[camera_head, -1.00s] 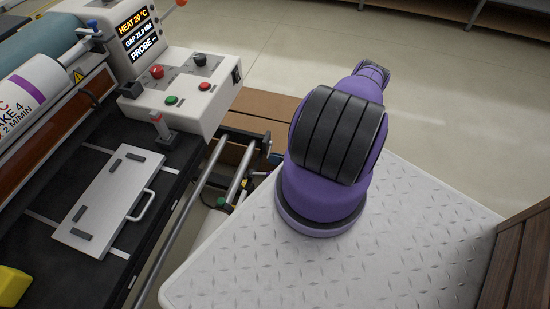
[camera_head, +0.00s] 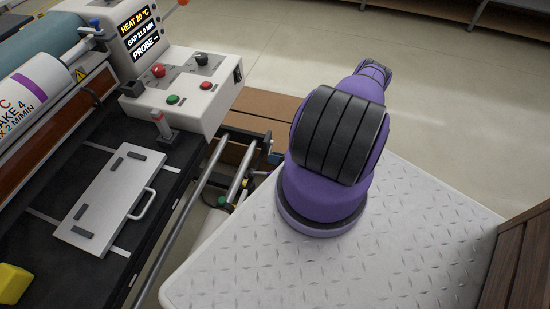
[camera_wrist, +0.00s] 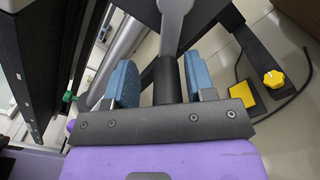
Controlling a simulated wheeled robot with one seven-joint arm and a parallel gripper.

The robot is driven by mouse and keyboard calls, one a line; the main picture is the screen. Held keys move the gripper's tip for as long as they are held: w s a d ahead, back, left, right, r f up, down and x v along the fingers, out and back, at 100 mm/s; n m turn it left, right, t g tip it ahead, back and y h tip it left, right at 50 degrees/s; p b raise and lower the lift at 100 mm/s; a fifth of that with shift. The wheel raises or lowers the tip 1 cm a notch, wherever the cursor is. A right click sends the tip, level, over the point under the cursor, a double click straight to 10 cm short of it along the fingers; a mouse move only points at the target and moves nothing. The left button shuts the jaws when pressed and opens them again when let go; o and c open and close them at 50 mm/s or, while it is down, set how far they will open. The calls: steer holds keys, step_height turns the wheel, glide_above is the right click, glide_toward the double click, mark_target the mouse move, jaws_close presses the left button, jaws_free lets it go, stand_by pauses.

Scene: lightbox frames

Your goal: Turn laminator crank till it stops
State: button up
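The laminator (camera_head: 190,107) stands at the left in the head view, with a control panel and a roll above its dark bed. In the wrist view, a grey crank arm (camera_wrist: 172,22) comes down from the top edge to a dark cylindrical handle (camera_wrist: 165,80). My gripper (camera_wrist: 160,85) has its two blue finger pads on either side of this handle. Gaps show between the pads and the handle, so the fingers are open around it. In the head view the crank cannot be made out, and my purple arm hides much of that area.
A white plate with a handle (camera_head: 110,200) lies on the laminator bed, near a yellow block (camera_head: 13,285). Metal rails (camera_head: 190,205) run along the bed's near side. A yellow knob (camera_wrist: 274,79) and black cable show right of the gripper. Floor beyond is open.

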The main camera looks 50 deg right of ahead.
steer(key=v, duration=1.1)
steer(key=shift+a, duration=0.1)
stand_by(0.5)
